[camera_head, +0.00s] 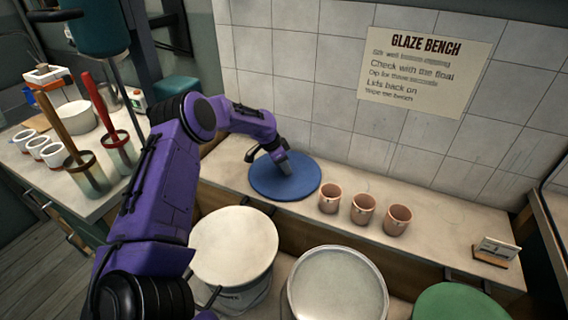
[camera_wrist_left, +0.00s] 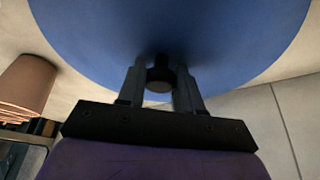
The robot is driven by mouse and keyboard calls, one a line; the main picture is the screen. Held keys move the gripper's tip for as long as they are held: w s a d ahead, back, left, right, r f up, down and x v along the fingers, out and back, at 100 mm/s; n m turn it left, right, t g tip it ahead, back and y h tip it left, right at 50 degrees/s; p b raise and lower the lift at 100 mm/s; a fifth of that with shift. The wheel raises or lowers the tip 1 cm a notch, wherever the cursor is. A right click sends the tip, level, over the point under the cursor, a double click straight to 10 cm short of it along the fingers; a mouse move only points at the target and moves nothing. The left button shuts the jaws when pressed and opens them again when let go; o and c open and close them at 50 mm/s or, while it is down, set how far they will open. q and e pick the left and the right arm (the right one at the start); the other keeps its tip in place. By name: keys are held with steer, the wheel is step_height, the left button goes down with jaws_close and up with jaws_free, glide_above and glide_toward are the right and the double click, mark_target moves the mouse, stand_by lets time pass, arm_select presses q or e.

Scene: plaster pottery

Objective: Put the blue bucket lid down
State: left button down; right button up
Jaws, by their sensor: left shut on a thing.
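The blue bucket lid (camera_head: 299,186) is a flat round disc at the left part of the bench shelf by the tiled wall. It lies level at the shelf's height; I cannot tell whether it touches the surface. My left gripper (camera_head: 284,167) is above it, shut on its dark knob. In the left wrist view the lid (camera_wrist_left: 90,40) fills the top, and the two fingers of my left gripper (camera_wrist_left: 160,85) stand on either side of the round black knob (camera_wrist_left: 159,80). My right gripper is not in view.
Three terracotta cups (camera_head: 363,208) stand right of the lid on the shelf (camera_head: 440,247). In front are a cream-topped bucket (camera_head: 235,245), a pale round bucket (camera_head: 338,285) and a green lid (camera_head: 450,303). A small card stand (camera_head: 496,252) is at the right end.

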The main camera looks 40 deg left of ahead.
arm_select(q)
steer(key=shift+f, duration=0.2)
steer(key=c, duration=0.8)
jaws_free()
steer(key=shift+o, duration=0.2)
steer(key=shift+r, duration=0.2)
steer(key=v, duration=1.2)
steer(key=shift+d, duration=0.1)
steer(key=x, duration=1.2)
steer(key=shift+f, duration=0.2)
steer(key=r, duration=0.3)
steer(key=r+b, duration=0.1)
steer(key=shift+s+d+r, duration=0.2)
steer(key=shift+d+r, duration=0.15)
steer(key=shift+r, duration=0.05)
steer(key=shift+s+d+r, duration=0.15)
steer(key=shift+d+r, duration=0.05)
steer(key=shift+r, duration=0.05)
